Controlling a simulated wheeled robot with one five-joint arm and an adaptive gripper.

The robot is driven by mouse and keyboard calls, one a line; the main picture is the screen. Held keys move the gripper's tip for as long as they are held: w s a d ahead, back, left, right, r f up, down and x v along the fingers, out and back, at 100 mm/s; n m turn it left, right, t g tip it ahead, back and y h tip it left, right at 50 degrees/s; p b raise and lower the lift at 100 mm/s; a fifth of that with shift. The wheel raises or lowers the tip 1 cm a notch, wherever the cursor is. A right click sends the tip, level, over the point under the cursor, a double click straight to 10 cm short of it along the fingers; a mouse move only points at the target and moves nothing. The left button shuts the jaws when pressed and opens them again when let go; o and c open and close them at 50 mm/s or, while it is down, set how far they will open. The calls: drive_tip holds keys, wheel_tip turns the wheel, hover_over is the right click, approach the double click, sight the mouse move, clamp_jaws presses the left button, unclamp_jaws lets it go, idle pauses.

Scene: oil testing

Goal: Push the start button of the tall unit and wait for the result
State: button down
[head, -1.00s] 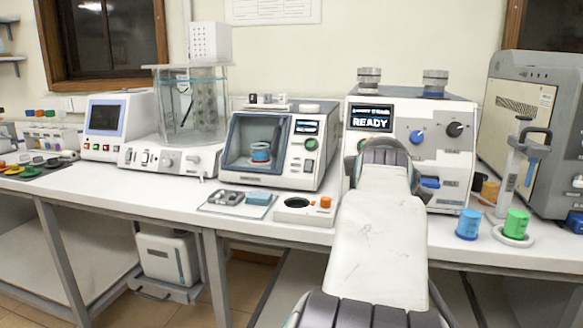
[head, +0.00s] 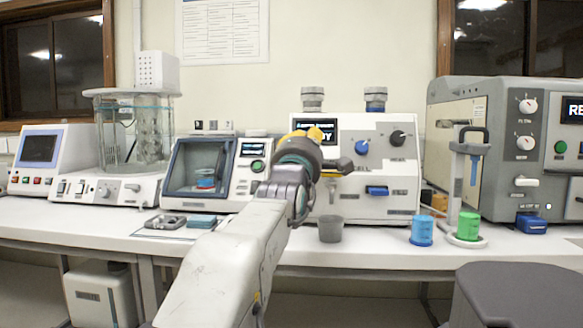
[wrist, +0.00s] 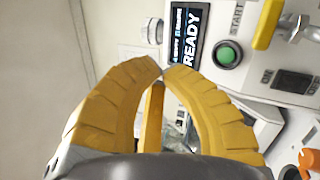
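The tall unit (head: 375,150) is the white machine at the centre of the bench, with a display, blue and black knobs and a blue switch. My gripper (head: 308,134) is in front of its left part and covers some of the display (head: 315,125) in the head view. In the wrist view my gripper's yellow fingers (wrist: 162,69) meet at the tips, with nothing seen held between them. There the display (wrist: 186,38) reads READY, sideways. The green start button (wrist: 228,54), beside the word START, is right of the fingertips and apart from them. My arm hides the button in the head view.
A yellow-handled tap (wrist: 268,24) is near the button. A grey cup (head: 331,229) stands below the unit's front. Blue (head: 422,231) and green (head: 468,227) cups stand to the right. A glass-fronted device (head: 183,180) is on the left, a large grey machine (head: 505,190) on the right.

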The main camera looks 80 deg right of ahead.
idle(0.4)
drive_tip(key=d+f+p, duration=0.2)
drive_tip(key=d+f, duration=0.1)
drive_tip(key=d, duration=0.5)
drive_tip(key=shift+w+f, duration=0.25)
drive_tip(key=shift+f, duration=0.1)
drive_tip(key=c, duration=1.9)
unclamp_jaws()
clamp_jaws()
drive_tip(key=shift+d+f, duration=0.1)
drive_tip(key=shift+d, duration=0.05)
drive_tip(key=shift+d+f, duration=0.1)
drive_tip(key=shift+d, duration=0.15)
